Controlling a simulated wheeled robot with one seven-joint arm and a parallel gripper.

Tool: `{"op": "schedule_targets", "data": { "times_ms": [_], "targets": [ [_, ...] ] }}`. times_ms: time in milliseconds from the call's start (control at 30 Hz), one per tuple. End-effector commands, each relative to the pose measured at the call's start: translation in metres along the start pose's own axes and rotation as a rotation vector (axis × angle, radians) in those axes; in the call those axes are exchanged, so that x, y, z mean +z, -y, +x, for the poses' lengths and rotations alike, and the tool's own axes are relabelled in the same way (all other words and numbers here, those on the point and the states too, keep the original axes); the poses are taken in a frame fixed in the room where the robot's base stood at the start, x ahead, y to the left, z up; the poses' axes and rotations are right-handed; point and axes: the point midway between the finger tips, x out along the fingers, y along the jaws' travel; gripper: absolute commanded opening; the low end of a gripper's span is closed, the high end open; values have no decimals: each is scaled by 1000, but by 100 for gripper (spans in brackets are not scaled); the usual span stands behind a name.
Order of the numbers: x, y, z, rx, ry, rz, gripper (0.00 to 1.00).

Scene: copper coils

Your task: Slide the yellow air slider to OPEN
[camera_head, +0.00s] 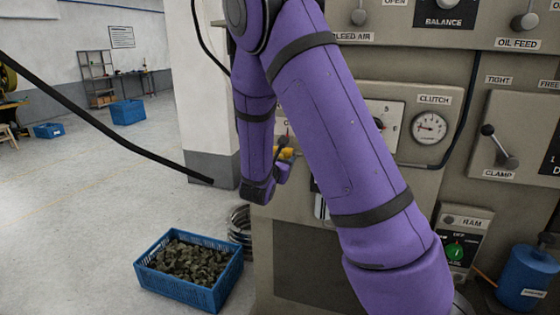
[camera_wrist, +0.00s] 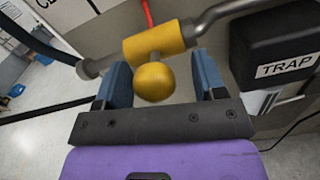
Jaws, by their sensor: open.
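The yellow air slider (camera_wrist: 160,45) is a yellow sleeve on a grey pipe with a round yellow knob (camera_wrist: 156,80) below it, seen large in the wrist view. My gripper (camera_wrist: 160,82) is open, its blue fingers on either side of the knob, with visible gaps to both. In the head view a small part of the yellow slider (camera_head: 285,153) shows at the machine's left edge, beside my gripper (camera_head: 281,165). My purple arm hides much of the panel around it. I cannot read an OPEN mark by the slider.
A black box labelled TRAP (camera_wrist: 280,50) sits close to the right of my gripper. The grey pipe (camera_wrist: 222,14) bends toward it. A blue crate of scrap (camera_head: 188,270) stands on the floor at the left. The clutch gauge (camera_head: 429,126) and clamp lever (camera_head: 498,147) are right of my arm.

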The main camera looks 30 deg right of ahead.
Motion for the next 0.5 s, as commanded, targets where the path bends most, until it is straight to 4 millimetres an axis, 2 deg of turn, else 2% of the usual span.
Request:
{"op": "schedule_targets", "data": {
  "times_ms": [167,500],
  "targets": [
    [0,-1,-20,3,-2,1,64],
    [0,1,-82,1,-1,0,64]
  ]
}}
